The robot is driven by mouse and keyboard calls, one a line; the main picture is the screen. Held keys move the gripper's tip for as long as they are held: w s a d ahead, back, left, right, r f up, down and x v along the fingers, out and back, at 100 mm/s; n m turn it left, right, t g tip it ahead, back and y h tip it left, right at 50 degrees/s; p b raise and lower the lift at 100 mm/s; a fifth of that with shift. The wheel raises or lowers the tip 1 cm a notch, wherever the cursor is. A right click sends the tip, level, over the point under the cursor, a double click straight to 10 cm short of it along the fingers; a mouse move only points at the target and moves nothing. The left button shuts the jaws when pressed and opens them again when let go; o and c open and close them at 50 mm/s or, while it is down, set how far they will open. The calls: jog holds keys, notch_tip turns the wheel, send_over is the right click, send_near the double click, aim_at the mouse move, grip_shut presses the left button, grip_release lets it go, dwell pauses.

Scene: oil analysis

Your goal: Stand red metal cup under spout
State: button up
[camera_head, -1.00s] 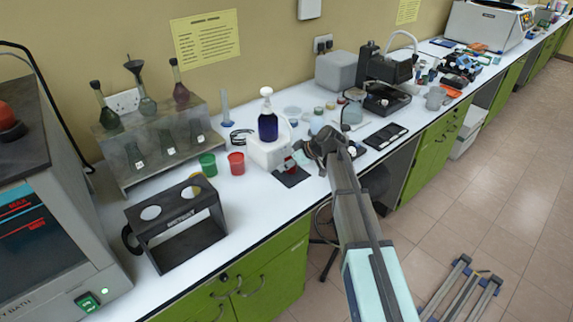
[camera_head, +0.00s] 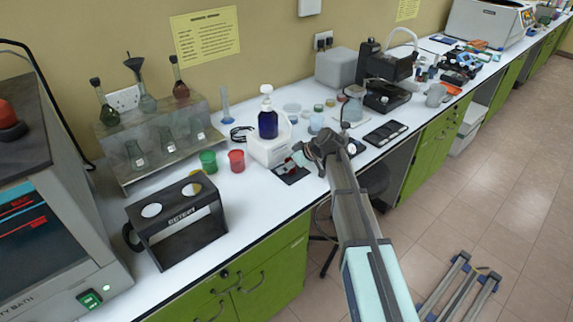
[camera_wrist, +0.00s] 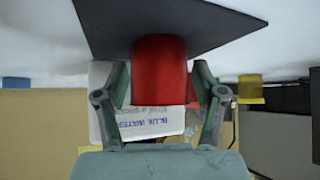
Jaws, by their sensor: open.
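The red metal cup (camera_wrist: 159,72) stands on a dark mat (camera_wrist: 215,28) in the wrist view, which shows the scene upside down. My gripper (camera_wrist: 161,80) is open, with one finger on each side of the cup and a small gap on both sides. In the head view my gripper (camera_head: 297,160) is low over the dark mat (camera_head: 291,177), and the cup is mostly hidden there. Right by the mat stands a white stand (camera_head: 268,150) holding a blue pump bottle (camera_head: 267,124). A white surface lettered "BLUE WATER" (camera_wrist: 150,125) shows behind the cup.
A red cup (camera_head: 236,161) and a green cup (camera_head: 208,162) stand left of the white stand. A black rack (camera_head: 178,220) is at the front left. Jars and a dark flat tray (camera_head: 385,133) lie to the right. The counter's front edge is close to the mat.

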jog(key=shift+r, duration=0.2)
jog(key=shift+s+d+r, duration=0.1)
jog(key=shift+d, duration=0.15)
jog(key=b+v, duration=0.2)
jog(key=v, duration=0.9)
jog(key=shift+r+b, duration=0.25)
jog(key=shift+b, duration=0.05)
